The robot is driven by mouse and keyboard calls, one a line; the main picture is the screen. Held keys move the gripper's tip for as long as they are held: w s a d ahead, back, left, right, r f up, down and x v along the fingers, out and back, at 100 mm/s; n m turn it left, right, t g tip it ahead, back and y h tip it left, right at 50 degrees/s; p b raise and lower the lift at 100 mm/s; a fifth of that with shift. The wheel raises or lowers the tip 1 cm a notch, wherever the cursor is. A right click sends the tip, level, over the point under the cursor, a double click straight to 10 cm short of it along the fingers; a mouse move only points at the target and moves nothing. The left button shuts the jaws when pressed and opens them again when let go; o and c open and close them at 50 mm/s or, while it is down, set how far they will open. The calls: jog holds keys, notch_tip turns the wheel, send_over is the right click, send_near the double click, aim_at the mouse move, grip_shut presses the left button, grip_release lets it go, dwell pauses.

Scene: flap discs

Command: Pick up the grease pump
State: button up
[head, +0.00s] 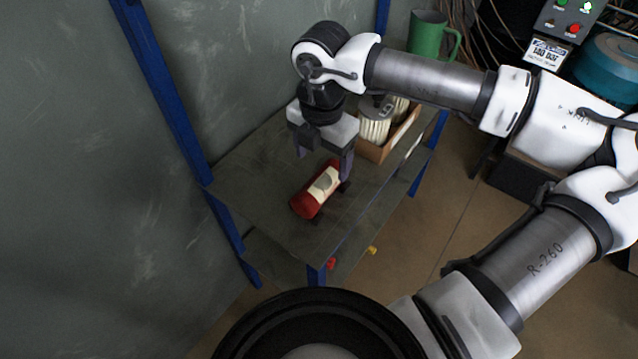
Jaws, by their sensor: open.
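A red cylinder with a cream label (316,191), which looks like the grease pump, lies on its side on the grey shelf top (247,177). Its red end points to the lower left. My gripper (322,172) points down over the cylinder's upper right part. Its fingers are apart, one on the far left side and one on the near right side of the cylinder. I cannot tell whether either finger touches it. The cylinder's far end is partly hidden by the gripper.
A cardboard box (372,152) with white pleated filters (374,128) stands right behind the gripper. A green mug (427,36) is farther back. Blue posts (160,85) frame the shelf beside a grey wall (70,150). The shelf top left of the cylinder is clear.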

aim_at(320, 179)
jog(key=f+p, duration=0.1)
jog(key=f, duration=0.8)
jog(key=shift+s+a+p, duration=0.15)
jog(key=shift+a+p, duration=0.05)
jog(key=shift+p, duration=0.15)
jog(key=shift+r, duration=0.1)
jog(key=shift+c, duration=0.5)
grip_shut()
